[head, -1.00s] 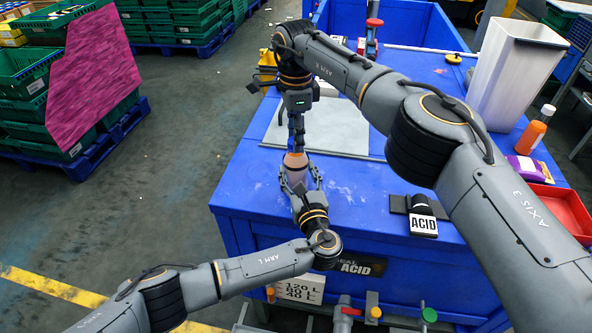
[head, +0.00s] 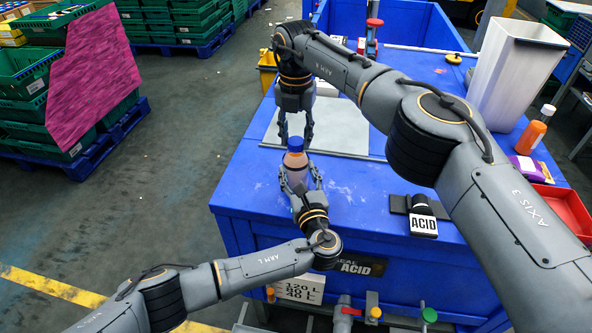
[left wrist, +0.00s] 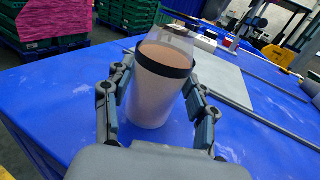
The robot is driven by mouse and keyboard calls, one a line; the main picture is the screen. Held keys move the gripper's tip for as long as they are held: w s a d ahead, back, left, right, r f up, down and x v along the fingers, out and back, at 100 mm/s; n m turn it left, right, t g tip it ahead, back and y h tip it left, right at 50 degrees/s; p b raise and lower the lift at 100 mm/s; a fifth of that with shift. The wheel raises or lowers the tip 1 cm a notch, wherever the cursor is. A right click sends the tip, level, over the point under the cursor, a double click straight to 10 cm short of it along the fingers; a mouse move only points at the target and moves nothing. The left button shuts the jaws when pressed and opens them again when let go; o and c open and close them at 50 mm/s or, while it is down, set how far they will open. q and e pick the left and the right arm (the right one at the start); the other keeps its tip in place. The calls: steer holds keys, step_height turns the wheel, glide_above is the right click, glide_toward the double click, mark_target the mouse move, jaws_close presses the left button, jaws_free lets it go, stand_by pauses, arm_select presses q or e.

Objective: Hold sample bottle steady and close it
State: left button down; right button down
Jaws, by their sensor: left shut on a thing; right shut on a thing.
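My right gripper (head: 295,148) comes down from above, shut on the cap with one finger on each side. How far the cap is screwed on cannot be told.
A grey mat (head: 343,127) lies behind the bottle. An ACID block (head: 424,225) stands to the right. A white bin (head: 515,75), an orange bottle (head: 531,137) and a red tray (head: 562,213) are farther right. Blue tabletop (head: 350,195) is clear around the bottle.

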steer(key=m, duration=1)
steer(key=c, duration=0.8)
jaws_free()
steer(key=shift+o, duration=0.2)
step_height(320, 180, up, 8)
steer(key=shift+f, duration=0.25)
arm_select(q)
steer(key=shift+c, duration=1.8)
jaws_free()
